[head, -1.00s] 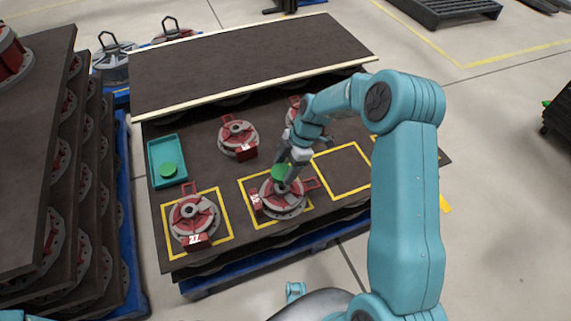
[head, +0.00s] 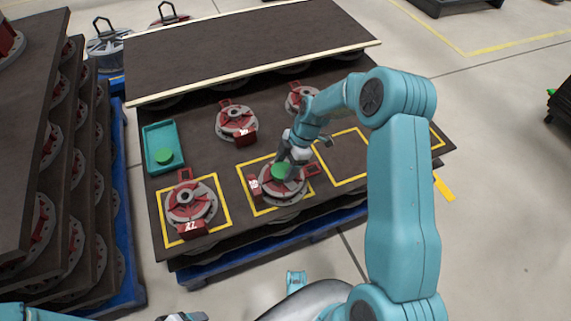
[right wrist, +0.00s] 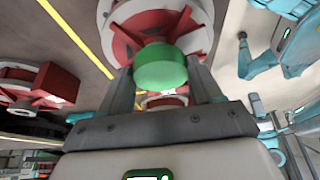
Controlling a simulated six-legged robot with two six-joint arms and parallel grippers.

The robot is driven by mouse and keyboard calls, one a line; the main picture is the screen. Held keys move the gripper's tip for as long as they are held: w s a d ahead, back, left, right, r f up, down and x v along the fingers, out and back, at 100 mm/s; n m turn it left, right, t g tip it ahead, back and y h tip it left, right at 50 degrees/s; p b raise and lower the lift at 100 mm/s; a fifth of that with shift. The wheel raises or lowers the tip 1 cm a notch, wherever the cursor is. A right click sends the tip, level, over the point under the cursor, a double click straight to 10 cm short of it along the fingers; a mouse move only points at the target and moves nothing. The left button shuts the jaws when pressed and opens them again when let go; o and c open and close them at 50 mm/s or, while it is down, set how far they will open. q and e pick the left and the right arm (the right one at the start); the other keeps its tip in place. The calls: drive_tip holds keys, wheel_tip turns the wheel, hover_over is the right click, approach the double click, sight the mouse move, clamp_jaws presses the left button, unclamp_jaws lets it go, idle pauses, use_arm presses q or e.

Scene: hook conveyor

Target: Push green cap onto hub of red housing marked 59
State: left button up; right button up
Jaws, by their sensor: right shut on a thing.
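My right gripper (head: 287,163) is shut on a green cap (head: 282,171). It holds the cap over a red housing on a grey round base (head: 290,192), in the middle yellow square. The housing's white tag (head: 254,186) faces left and is too small to read surely. In the right wrist view the green cap (right wrist: 160,67) sits between both fingers, with a red housing (right wrist: 150,22) behind it. The cap hides the hub, and I cannot tell whether they touch. A dark piece at the bottom edge may be my left gripper (head: 184,317), mostly cut off.
A red housing marked 22 (head: 191,204) stands in the left square. Two more housings (head: 236,122) (head: 299,98) stand behind. A teal tray (head: 158,134) holds another green cap (head: 164,157). The square to the right (head: 342,164) is empty. Stacked boards (head: 30,140) stand left.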

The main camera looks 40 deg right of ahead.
drive_tip(key=o, duration=1.1)
drive_tip(key=p+v, duration=0.4)
drive_tip(key=v, duration=1.2)
drive_tip(key=shift+r+p, duration=0.15)
drive_tip(key=shift+p, duration=0.15)
drive_tip(key=shift+s, duration=0.1)
